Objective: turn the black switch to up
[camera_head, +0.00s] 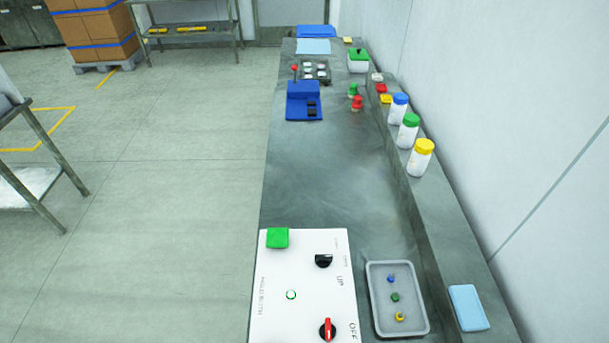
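The black switch (323,261) is a small dark knob on a white panel (270,325) at the bottom of the head view. The panel lies on the near end of the long grey bench. Large printed letters read UP beside the black switch, sideways in the picture, with smaller print I cannot read near it. The way the black knob points is too small to tell for sure. A red switch (328,329) sits lower on the same panel, beside the word OFF. Neither of my grippers shows in the view.
The panel also carries a green block (278,238) and a green ring (291,294). A grey tray (372,300) with small coloured pieces stands right of it. White bottles with coloured lids (420,160) line the ledge. The bench middle (325,175) is clear.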

